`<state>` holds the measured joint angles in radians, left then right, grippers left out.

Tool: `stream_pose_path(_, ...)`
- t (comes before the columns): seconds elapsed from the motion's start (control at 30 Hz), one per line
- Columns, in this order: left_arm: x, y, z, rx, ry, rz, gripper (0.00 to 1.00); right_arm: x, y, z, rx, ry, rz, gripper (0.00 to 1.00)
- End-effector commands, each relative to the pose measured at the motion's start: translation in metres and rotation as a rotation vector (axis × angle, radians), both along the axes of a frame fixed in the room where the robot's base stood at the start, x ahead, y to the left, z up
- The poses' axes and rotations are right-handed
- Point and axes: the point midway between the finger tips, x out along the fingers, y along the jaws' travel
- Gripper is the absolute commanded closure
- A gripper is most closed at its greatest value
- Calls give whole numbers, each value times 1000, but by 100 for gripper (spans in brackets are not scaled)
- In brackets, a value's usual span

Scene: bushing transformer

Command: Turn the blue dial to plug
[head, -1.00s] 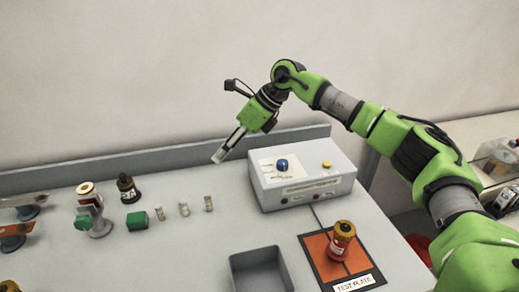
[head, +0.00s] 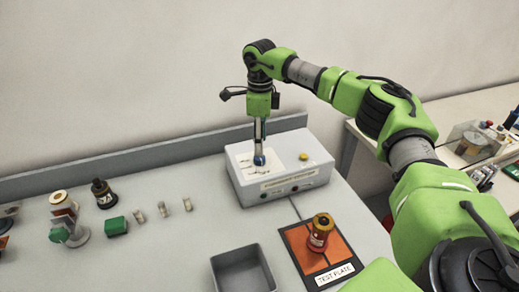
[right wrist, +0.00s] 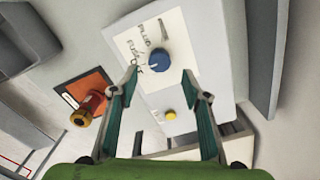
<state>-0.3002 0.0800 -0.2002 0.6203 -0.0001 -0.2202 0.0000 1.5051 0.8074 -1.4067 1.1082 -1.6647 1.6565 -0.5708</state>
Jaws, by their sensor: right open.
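The blue dial (head: 259,160) sits on a white panel on top of the grey-white tester box (head: 250,188). It also shows in the right wrist view (right wrist: 159,62), with printed labels beside it, one reading PLUG; I cannot tell its exact setting. My right gripper (head: 260,145) points down just above the dial and partly hides it. In the right wrist view my right gripper (right wrist: 162,82) is open and empty. Its fingertips lie to either side of the dial and slightly below it in the picture; contact is not visible. My left gripper is not in view.
A yellow button (head: 303,156) is on the box beside the dial. A red-and-gold bushing (head: 320,232) stands on the orange test plate (head: 338,248). A grey bin (head: 243,270) is in front. Small parts and a green block (head: 116,226) lie left.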

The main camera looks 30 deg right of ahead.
Motion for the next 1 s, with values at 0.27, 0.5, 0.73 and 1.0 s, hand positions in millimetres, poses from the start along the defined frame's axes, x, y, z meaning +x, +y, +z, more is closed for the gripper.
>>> stream_pose_path(0.27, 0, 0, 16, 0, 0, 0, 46, 0, 1, -41, 1, 2, 0, 57)
stream_pose_path(0.5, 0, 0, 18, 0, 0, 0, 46, 0, 1, -53, 2, -1, 1, 57)
stream_pose_path(0.73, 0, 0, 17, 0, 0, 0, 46, 0, 1, -53, 2, -1, 0, 67)
stream_pose_path(1.0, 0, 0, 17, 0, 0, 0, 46, 0, 1, -52, 2, -1, -1, 95)
